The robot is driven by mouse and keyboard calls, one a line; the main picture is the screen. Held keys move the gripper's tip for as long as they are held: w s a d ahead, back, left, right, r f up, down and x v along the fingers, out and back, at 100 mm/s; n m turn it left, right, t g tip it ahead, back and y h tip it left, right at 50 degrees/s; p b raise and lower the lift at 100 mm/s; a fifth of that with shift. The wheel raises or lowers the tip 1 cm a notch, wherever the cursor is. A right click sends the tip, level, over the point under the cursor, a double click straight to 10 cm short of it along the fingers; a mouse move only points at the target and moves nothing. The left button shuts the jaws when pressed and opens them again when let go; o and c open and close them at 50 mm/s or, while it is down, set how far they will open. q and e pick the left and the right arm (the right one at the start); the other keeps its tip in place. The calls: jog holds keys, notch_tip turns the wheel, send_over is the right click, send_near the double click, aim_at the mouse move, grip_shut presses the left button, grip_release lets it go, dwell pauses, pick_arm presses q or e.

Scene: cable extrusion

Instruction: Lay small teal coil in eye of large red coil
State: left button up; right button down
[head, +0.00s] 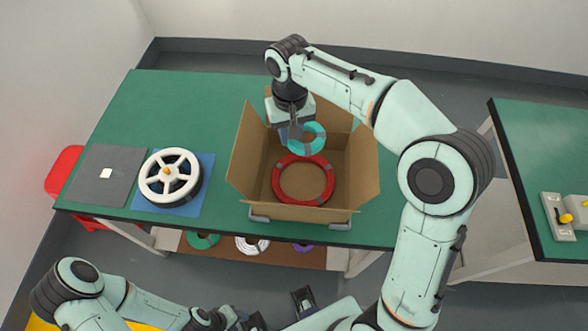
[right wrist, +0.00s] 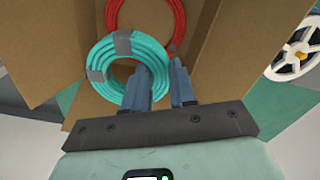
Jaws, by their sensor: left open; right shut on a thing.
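A large red coil (head: 290,200) lies flat in an open cardboard box (head: 357,180), its eye showing bare cardboard. A small teal coil with grey wraps (head: 317,131) hangs tilted from my right gripper (head: 296,139), above the far part of the red coil. In the right wrist view, my right gripper (right wrist: 158,72) is shut on one side of the teal coil (right wrist: 97,88), and part of the red coil (right wrist: 180,18) shows beyond it. My left gripper (head: 280,311) is open and empty at the bottom of the head view, away from the box.
The box stands on a green table (head: 220,108) with its flaps spread open. A white reel (head: 148,182) stands to its left, beside a grey plate (head: 92,188). More coils lie on a shelf below (head: 225,246). A second table (head: 545,140) is at right.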

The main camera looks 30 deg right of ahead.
jog(key=shift+s+f, duration=0.35)
jog(key=shift+f, duration=0.2)
jog(key=shift+s+f, duration=0.3)
jog(key=shift+f, duration=0.2)
jog(key=b, duration=0.2)
send_over(292, 184)
notch_tip(292, 184, down, 14)
jog(key=shift+r, duration=0.1)
jog(key=shift+f, duration=2.2)
pick_arm(q)
jog(key=s+f, duration=0.1)
jog(key=f, duration=0.2)
jog(key=shift+s, duration=0.35)
jog(key=shift+f+b, duration=0.1)
jog(key=shift+b, duration=0.2)
pick_arm(e)
jog(key=shift+f, duration=0.25)
jog(key=c, duration=0.9)
grip_release()
jog(key=shift+r, duration=0.1)
